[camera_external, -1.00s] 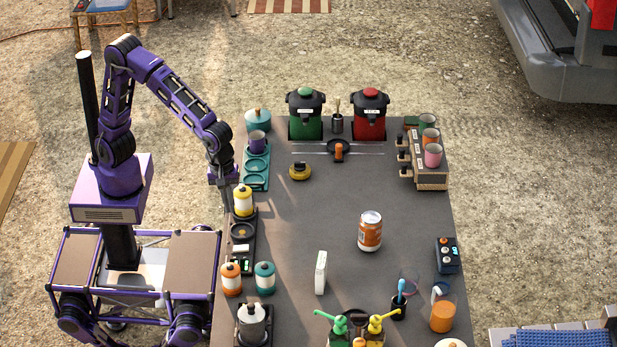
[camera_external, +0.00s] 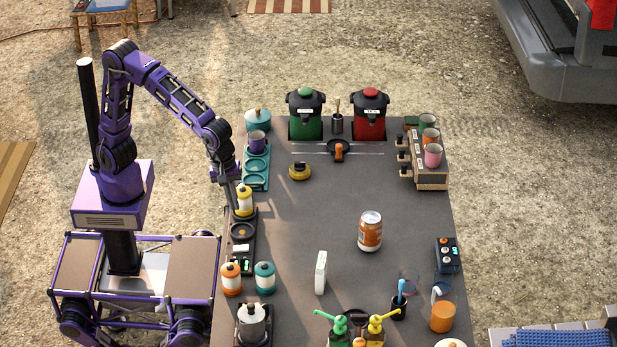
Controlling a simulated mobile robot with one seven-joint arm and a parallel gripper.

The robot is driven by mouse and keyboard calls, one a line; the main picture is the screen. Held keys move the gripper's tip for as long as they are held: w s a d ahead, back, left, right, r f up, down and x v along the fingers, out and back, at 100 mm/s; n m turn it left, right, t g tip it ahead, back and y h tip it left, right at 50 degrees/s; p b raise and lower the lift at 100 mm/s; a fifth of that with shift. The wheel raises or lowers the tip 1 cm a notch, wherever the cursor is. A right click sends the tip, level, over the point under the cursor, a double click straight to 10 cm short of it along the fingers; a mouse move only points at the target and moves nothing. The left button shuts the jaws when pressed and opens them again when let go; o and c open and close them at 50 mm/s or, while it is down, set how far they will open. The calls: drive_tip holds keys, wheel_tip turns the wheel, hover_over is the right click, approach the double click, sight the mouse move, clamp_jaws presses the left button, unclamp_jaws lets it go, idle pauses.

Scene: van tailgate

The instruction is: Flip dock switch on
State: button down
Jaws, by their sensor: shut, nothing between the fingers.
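The dock (camera_external: 252,228) is a dark strip along the table's left edge. A yellow-and-white canister (camera_external: 244,203) stands at its far end, and a round empty seat (camera_external: 242,231) lies in front of that. A small white piece (camera_external: 240,249), perhaps the switch, sits nearer the camera, beside a dark panel with green marks (camera_external: 246,266). Which way the switch is set is too small to tell. My gripper (camera_external: 233,207) is shut and empty, pointing down just left of the yellow canister, beyond the white piece. I cannot tell whether it touches the canister.
Orange (camera_external: 231,280) and teal (camera_external: 265,279) canisters stand near the dock's near end. A teal tray (camera_external: 257,180) with a purple cup (camera_external: 257,142) lies beyond it. A yellow-and-black round item (camera_external: 300,171) and white box (camera_external: 321,272) are to the right. The table's middle is mostly clear.

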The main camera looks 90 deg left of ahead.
sight(245, 247)
drive_tip(key=f+b, duration=0.1)
drive_tip(key=f, duration=0.3)
drive_tip(key=w+f, duration=0.1)
drive_tip(key=f, duration=0.4)
drive_tip(key=w+f+b, duration=0.1)
drive_tip(key=f, duration=0.4)
drive_tip(key=shift+b, duration=0.3)
drive_tip(key=shift+r+p, duration=0.1)
drive_tip(key=shift+p, duration=0.2)
drive_tip(key=shift+g+p, duration=0.3)
drive_tip(key=shift+p, duration=0.1)
drive_tip(key=shift+f, duration=0.3)
drive_tip(key=shift+b, duration=0.3)
